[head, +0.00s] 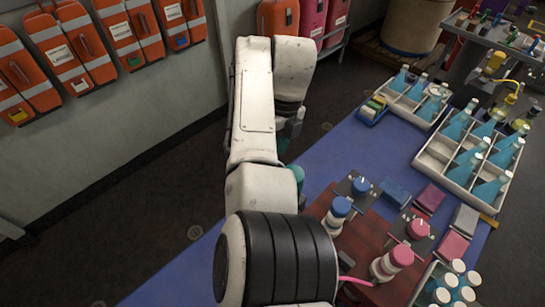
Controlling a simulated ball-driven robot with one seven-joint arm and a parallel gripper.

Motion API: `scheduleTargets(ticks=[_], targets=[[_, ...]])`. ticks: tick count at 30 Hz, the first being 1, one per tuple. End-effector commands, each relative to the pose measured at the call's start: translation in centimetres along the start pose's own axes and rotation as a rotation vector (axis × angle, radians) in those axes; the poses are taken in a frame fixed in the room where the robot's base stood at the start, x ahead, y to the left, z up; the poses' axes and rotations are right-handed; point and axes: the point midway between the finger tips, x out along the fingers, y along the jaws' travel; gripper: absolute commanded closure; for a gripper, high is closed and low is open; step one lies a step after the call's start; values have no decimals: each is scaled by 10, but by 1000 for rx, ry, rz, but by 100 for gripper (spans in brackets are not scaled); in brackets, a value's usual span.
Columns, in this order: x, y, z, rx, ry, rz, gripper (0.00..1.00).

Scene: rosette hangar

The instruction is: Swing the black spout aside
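I cannot make out a black spout in the head view; my arm covers part of the blue table (335,155). On the table is a dark red board (357,240). A white fitting with a blue cap (341,207) and one with a pink cap (402,256) stand there. Near them are a blue knob (361,185) and a pink knob (418,229) on dark plates. A pink tube (355,281) runs left from the pink-capped fitting. A teal thing (298,174) shows partly behind my arm. My gripper is not visible; my white arm bends down over the table's left side.
White trays of blue bottles (462,160) stand on the table's right side. Blue and pink blocks (430,197) lie in front of them. White-capped bottles (455,280) stand at lower right. Orange cases (75,45) hang on the left wall. Dark floor (150,225) is clear at left.

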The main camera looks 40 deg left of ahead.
Motion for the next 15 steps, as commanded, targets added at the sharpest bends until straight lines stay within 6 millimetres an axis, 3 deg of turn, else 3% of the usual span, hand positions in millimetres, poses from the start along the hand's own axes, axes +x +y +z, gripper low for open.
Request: scheduleTargets(ticks=[6,15], targets=[[-41,-1,0,1,-2,-2,64],[-62,0,0,1,1,0,64]])
